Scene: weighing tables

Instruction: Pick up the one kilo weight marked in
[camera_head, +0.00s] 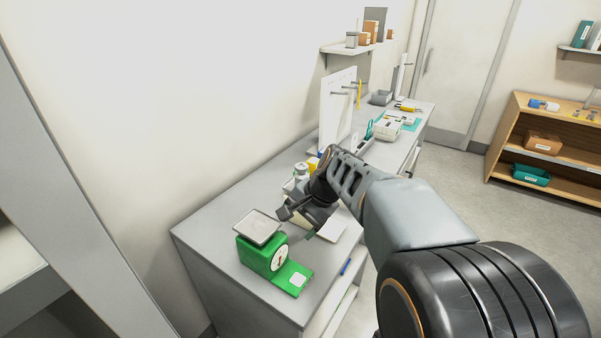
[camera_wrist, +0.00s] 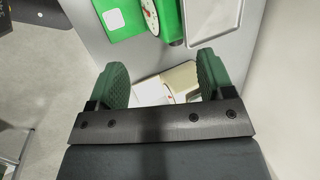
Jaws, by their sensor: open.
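I cannot make out a one kilo weight in either view. My gripper (camera_head: 297,222) is over the near table, just right of a green dial scale (camera_head: 262,256) with an empty grey pan (camera_head: 257,227). In the wrist view my gripper (camera_wrist: 163,74) is open, its two green pads wide apart with nothing held. Beyond the gap lie a cream block-like thing (camera_wrist: 181,77) and a white piece with red marks (camera_wrist: 150,92), partly hidden by the gripper. The scale (camera_wrist: 168,20) and its pan (camera_wrist: 213,22) show at the top there.
A blue pen (camera_head: 346,267) lies near the table's (camera_head: 215,232) front edge. A pale flat sheet (camera_head: 331,231) lies right of my gripper. A whitish jar (camera_head: 301,171) stands behind it. A white pegboard (camera_head: 337,108) rises at the back. Open floor (camera_head: 450,190) lies to the right.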

